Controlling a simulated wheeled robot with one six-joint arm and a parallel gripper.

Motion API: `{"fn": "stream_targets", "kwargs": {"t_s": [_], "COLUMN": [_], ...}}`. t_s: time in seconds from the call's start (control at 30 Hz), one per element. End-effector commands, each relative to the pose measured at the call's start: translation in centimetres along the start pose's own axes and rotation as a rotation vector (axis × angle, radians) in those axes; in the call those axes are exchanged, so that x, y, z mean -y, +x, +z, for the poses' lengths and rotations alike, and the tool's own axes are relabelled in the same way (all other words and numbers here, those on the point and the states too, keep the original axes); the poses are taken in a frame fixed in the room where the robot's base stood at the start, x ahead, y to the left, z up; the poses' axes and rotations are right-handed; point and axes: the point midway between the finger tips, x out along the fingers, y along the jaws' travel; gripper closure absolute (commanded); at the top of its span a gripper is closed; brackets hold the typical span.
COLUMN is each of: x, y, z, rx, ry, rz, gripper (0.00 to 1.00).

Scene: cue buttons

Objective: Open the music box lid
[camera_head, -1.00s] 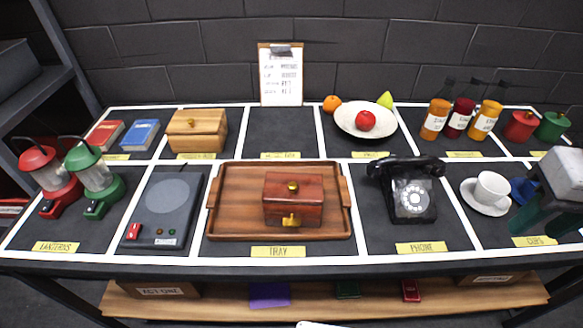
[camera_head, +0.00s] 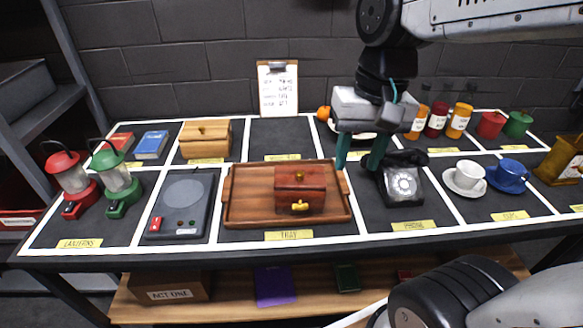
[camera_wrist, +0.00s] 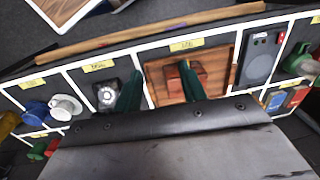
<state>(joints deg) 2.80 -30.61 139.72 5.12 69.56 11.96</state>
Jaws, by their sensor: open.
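My gripper (camera_head: 360,152) is open and empty, with green fingers pointing down. In the head view it is to the right of the box, near the tray's right edge and the phone. In the wrist view my gripper (camera_wrist: 160,88) has one finger partly covering the box (camera_wrist: 174,73); the two look apart.
A black phone (camera_head: 402,184) stands right of the tray, and a grey device (camera_head: 181,205) left. A fruit plate is mostly hidden behind my gripper. The back middle section (camera_head: 282,138) is empty.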

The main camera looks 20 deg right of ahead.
Motion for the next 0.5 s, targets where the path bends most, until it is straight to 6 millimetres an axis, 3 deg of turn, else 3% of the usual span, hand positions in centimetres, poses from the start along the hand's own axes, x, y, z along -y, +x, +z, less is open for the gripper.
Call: {"fn": "stream_targets", "kwargs": {"t_s": [0.03,0.3,0.5], "x": [0.5,2.7,3.2], "y": [0.4,3.6,6.8], "z": [-1.9,-11.4,-16.2], "rx": [0.039,0.204,0.296], "ry": [0.082,0.541,0.785], "rz": [-0.013,-0.075,-0.088], "gripper": [0.59,0.59,0.59]}}
